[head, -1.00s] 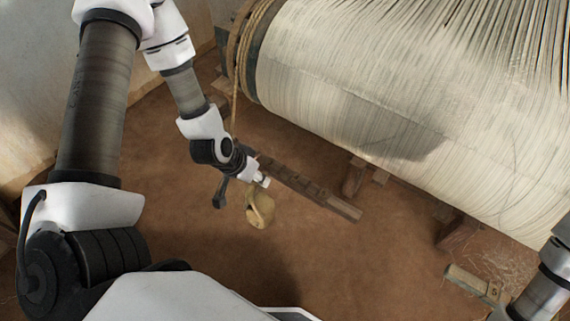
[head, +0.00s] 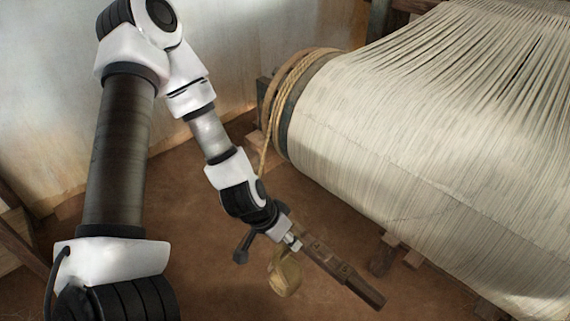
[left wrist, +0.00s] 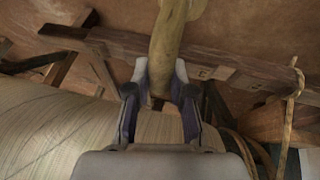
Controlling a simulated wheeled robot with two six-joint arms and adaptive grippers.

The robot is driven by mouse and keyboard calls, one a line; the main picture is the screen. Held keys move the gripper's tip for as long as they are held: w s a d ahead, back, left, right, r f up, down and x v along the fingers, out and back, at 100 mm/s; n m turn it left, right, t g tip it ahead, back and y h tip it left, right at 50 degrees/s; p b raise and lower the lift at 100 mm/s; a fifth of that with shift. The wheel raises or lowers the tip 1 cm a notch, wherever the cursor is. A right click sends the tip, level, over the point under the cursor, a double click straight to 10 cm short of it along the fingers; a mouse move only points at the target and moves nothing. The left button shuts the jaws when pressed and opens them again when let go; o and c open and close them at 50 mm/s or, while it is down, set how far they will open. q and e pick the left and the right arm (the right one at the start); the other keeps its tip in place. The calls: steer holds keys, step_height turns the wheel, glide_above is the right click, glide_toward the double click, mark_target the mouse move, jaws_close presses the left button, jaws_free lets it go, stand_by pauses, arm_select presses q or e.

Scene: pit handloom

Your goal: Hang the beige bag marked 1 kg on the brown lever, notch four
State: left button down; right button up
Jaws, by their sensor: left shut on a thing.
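The beige bag (head: 286,276) hangs below my left gripper (head: 294,242) in the head view. My left gripper is shut on its upper part, which also shows between the fingers in the left wrist view (left wrist: 168,45). No mark on the bag can be read. The brown lever (head: 350,277) slants down to the right, just beside the gripper and bag. In the left wrist view the lever (left wrist: 250,77) crosses behind the bag. I cannot tell whether bag and lever touch. The arm hides part of the lever's far end. My right gripper is out of view.
The big roll of pale warp threads (head: 400,150) fills the right side. A rope (head: 268,140) hangs from its left end near my arm. Short wooden posts (head: 383,257) stand under the roll. Bare brown floor lies left of the bag.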

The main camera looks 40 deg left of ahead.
arm_select(q)
steer(key=shift+w+f+b, duration=0.2)
steer(key=shift+w+b, duration=0.3)
steer(key=shift+w, duration=0.1)
steer(key=shift+w+f+b, duration=0.2)
steer(key=shift+w+b, duration=0.25)
steer(key=shift+w, duration=0.1)
steer(key=w+b, duration=0.2)
steer(key=w, duration=0.1)
steer(key=w+b, duration=0.2)
steer(key=shift+d, duration=0.25)
steer(key=shift+w+f+b, duration=0.1)
steer(key=shift+f+b, duration=0.55)
steer(key=shift+f, duration=0.05)
steer(key=shift+f, duration=0.2)
steer(key=c, duration=0.9)
jaws_free()
steer(key=shift+c, duration=0.2)
